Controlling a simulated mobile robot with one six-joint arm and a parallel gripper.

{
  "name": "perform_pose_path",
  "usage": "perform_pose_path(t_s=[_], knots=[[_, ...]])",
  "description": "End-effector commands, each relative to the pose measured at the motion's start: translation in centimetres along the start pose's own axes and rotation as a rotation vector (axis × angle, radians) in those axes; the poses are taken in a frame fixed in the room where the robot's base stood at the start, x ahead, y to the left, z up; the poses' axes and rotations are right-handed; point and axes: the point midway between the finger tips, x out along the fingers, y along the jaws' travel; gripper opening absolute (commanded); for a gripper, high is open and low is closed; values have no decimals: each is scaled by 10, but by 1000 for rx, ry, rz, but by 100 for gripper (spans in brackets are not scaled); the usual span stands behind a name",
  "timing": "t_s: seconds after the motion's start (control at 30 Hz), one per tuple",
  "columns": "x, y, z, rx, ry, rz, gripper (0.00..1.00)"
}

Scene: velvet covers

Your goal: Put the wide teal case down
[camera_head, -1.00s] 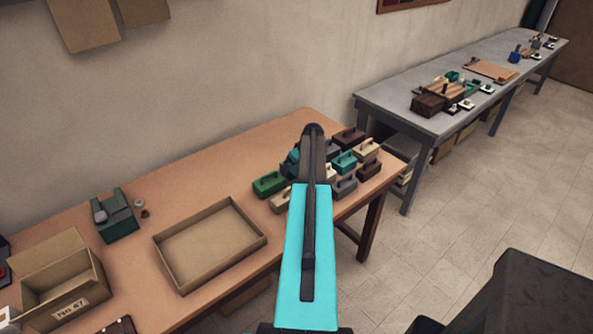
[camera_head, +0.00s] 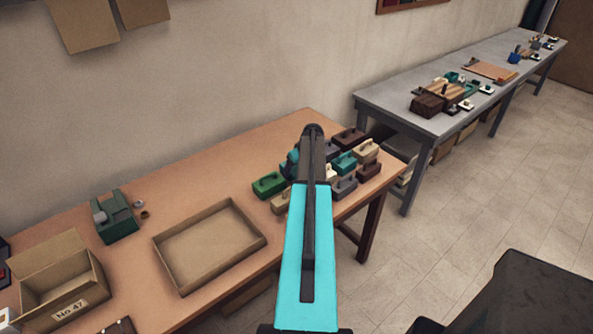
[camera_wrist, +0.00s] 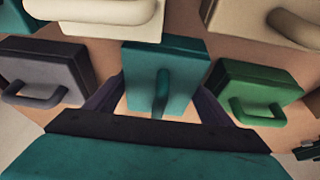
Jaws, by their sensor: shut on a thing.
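The wide teal case (camera_wrist: 178,62) is in the middle of the wrist view, with its handle towards me. My gripper (camera_wrist: 160,106) is shut on it, with dark fingers showing at its left and right. In the head view, my arm hides the gripper and most of this area. A teal patch (camera_head: 291,163) shows just left of the arm, and I cannot tell whether it is the held case. Whether the case touches the table is hidden.
A green case (camera_wrist: 262,88), a grey case (camera_wrist: 50,68) and cream cases (camera_wrist: 105,14) surround it closely. In the head view they crowd the right end of the wooden table (camera_head: 150,185). An empty cardboard tray (camera_head: 212,245) and a box (camera_head: 62,285) stand to the left.

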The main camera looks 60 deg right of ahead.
Motion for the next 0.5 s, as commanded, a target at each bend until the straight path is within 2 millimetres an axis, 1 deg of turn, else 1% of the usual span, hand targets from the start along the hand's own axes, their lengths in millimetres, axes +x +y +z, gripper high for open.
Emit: perform_pose_path(t_s=[0.17, 0.27, 0.5], knots=[[-7, 0, -3, 0, 1, 1, 44], [-14, 0, -6, 0, 2, 2, 44], [-39, 0, -17, -1, 2, 2, 44]])
